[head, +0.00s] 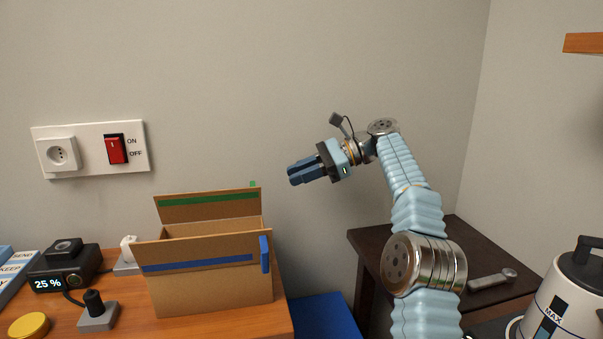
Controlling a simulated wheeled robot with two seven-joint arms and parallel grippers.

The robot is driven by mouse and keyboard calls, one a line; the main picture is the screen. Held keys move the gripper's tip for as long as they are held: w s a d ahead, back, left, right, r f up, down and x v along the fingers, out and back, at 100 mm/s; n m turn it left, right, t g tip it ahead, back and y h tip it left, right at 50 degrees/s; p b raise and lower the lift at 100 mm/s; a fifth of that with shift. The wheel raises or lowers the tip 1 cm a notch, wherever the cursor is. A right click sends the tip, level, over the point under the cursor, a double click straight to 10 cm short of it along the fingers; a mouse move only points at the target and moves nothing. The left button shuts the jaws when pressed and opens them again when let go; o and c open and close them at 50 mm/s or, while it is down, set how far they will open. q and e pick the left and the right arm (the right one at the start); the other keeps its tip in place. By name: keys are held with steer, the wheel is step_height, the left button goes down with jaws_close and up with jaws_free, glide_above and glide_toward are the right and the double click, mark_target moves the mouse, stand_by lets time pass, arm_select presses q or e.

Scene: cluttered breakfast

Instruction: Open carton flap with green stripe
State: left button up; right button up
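The brown cardboard carton (212,293) stands on the wooden table at the lower left. Its flap with the green stripe (208,209) is at the far side and stands up, with a small green tab (252,184) on its top edge. The near flap with the blue stripe (200,254) leans toward me and has a blue tab (265,254) at its right end. Part of the carton's inside wall shows between the flaps. My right gripper (292,174) is up and to the right of the green-striped flap, apart from it. Its fingers look together and empty. My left gripper is out of view.
A black device reading 25 % (65,267), a small joystick-like object (97,312) and a yellow lid (29,325) are left of the carton. A dark side table (400,246) and a white kettle (570,300) are at right. Air above the carton is clear.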

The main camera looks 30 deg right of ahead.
mark_target(255, 191)
steer(key=shift+s+d, duration=0.1)
steer(key=shift+d, duration=0.05)
steer(key=shift+c, duration=0.4)
